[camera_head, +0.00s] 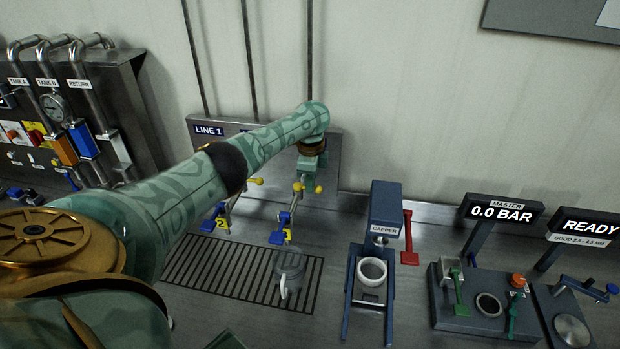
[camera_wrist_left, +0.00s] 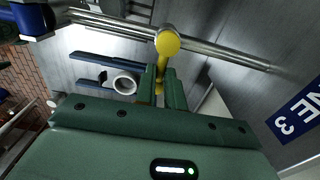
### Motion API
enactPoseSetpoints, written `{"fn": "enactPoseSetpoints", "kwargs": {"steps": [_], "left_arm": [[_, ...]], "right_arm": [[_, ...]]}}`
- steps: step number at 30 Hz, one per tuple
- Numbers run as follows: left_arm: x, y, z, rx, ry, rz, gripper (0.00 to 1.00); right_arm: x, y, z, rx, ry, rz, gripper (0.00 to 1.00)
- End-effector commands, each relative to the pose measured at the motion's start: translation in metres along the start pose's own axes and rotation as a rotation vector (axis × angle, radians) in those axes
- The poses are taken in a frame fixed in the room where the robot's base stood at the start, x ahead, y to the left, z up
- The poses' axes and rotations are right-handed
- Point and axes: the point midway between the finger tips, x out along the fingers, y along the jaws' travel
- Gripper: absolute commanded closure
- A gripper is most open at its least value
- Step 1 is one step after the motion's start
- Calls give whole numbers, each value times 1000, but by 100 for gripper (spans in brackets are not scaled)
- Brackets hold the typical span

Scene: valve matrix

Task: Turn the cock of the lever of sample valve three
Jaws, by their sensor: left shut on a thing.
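The sample valve lever has a yellow round knob (camera_wrist_left: 167,42) and a yellow stem. In the left wrist view the stem runs down between the two green fingers of my left gripper (camera_wrist_left: 160,88), which is shut on it. A sign ending in "NE 3" (camera_wrist_left: 294,116) is on the panel beside it. In the head view my left gripper (camera_head: 312,170) is at the panel, just above the yellow knob (camera_head: 318,188), and hides part of the valve. My right gripper is not in view.
A grey mug (camera_head: 290,268) stands on the slotted drain grate (camera_head: 235,270). Another yellow-lever valve (camera_head: 254,181) is to the left, partly behind my arm. The capper (camera_head: 386,208) and its red lever (camera_head: 408,240) stand to the right.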

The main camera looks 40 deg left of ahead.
Motion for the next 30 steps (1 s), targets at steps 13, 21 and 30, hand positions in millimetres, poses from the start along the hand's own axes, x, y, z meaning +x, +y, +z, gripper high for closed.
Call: {"fn": "enactPoseSetpoints", "kwargs": {"steps": [13, 21, 30], "left_arm": [[-1, 0, 0, -1, 2, -1, 68], [-40, -1, 0, 1, 3, -4, 68], [-121, -1, -1, 0, 3, -5, 68]], "right_arm": [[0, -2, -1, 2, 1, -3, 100], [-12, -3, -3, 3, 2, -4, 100], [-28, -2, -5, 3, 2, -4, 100]]}}
